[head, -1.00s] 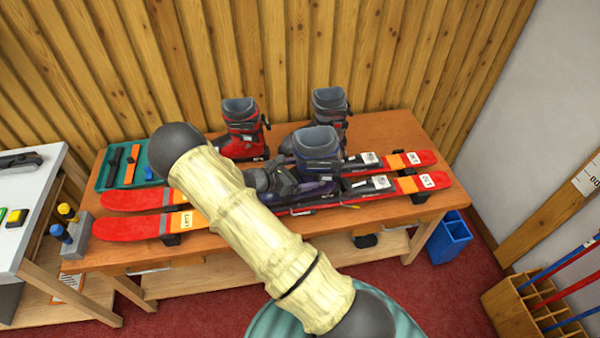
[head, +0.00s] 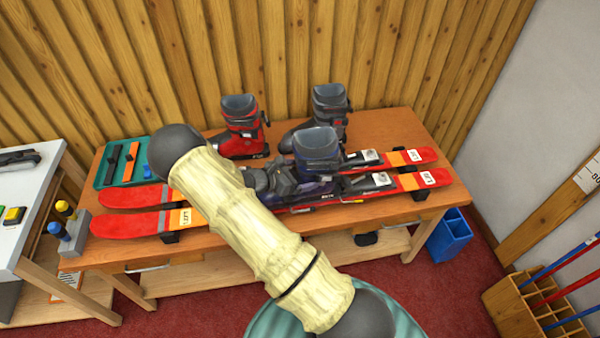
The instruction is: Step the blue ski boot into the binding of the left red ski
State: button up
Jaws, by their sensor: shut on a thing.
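The blue ski boot (head: 318,160) stands roughly upright over the middle of the front red ski (head: 130,224), which carries a label near its tip that seems to read LEFT. My gripper (head: 284,180) is shut on the boot at its left side, low down. The fingertips are partly hidden against the dark boot. The ski's binding shows a heel piece (head: 381,179) just right of the boot. The toe piece is hidden behind my gripper and arm. I cannot tell whether the boot sole touches the binding.
A second red ski (head: 404,158) lies parallel behind. A red boot (head: 241,130) and a grey boot (head: 330,108) stand at the back of the bench (head: 400,122). A teal tray (head: 101,178) with tools is at left. My arm crosses the front ski.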

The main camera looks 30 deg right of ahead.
aim_at(300, 149)
jog(key=shift+r, duration=0.1)
jog(key=o, duration=1.4)
jog(key=shift+w+d+r+p, duration=0.1)
jog(key=shift+w+r+p, duration=0.05)
jog(key=shift+r+p, duration=4.3)
jog(key=shift+r+b, duration=0.7)
jog(key=shift+b, duration=0.05)
